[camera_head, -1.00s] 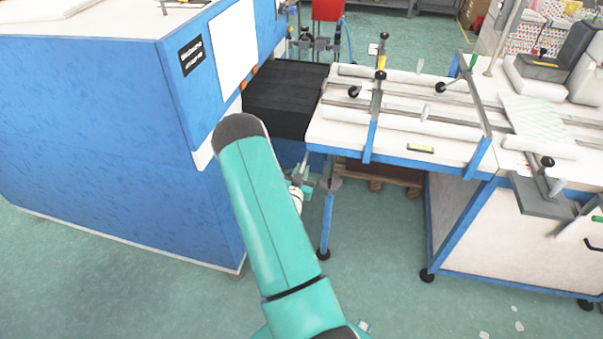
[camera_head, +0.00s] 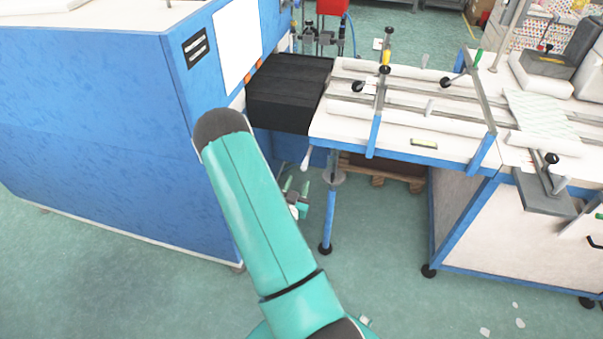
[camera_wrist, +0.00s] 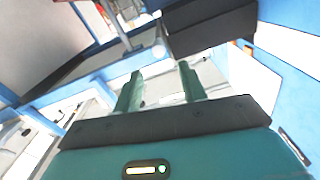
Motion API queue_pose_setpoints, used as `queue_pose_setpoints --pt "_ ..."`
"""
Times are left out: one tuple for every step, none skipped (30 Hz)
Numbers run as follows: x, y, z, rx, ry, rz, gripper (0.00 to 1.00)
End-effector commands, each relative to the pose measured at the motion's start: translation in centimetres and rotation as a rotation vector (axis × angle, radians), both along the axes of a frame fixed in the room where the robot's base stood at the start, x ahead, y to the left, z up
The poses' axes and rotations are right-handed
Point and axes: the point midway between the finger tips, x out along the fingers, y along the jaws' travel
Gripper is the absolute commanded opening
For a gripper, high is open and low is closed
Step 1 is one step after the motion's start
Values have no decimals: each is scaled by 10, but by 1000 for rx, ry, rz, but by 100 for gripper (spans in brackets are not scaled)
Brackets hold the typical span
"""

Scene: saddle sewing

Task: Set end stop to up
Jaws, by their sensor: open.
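A white-tipped lever (camera_head: 306,160) hangs at the left corner of the white worktable (camera_head: 425,152). It may be the end stop, but I cannot tell for sure. In the wrist view a pale round knob (camera_wrist: 158,50) shows just beyond my fingertips, apparently on a grey rod. My gripper (camera_head: 297,184) is below the table's left corner, beside a blue table leg. In the wrist view my gripper (camera_wrist: 161,70) has its two green fingers apart, with nothing between them. My arm hides part of the floor and the blue machine's edge.
A large blue machine cabinet (camera_head: 100,130) stands close on the left. A black ribbed block (camera_head: 288,92) fills the space between it and the table. The table carries rails and several knobbed levers, including a yellow one (camera_head: 386,60). Green floor is open in front.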

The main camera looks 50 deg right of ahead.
Motion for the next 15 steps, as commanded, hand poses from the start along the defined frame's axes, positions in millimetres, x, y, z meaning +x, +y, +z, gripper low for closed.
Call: queue_pose_setpoints --pt "-3 10 0 0 1 3 41" --pt "-6 15 0 1 3 2 41" --pt "-8 20 0 0 1 2 41" --pt "-10 24 0 -1 1 2 41" --pt "-12 28 0 -1 1 2 41" --pt "-13 31 0 -1 1 1 41" --pt "-14 33 0 0 0 1 41" --pt "-15 35 0 0 0 1 41" --pt "-16 37 0 -1 0 1 41" --pt "-16 37 0 -1 0 1 41" --pt "-16 38 0 -1 0 1 41" --pt "-17 38 1 -2 -1 1 41" --pt "-17 38 1 -2 -1 1 41" --pt "-17 38 1 -2 -1 1 41" --pt "-17 38 0 -2 -1 1 41"
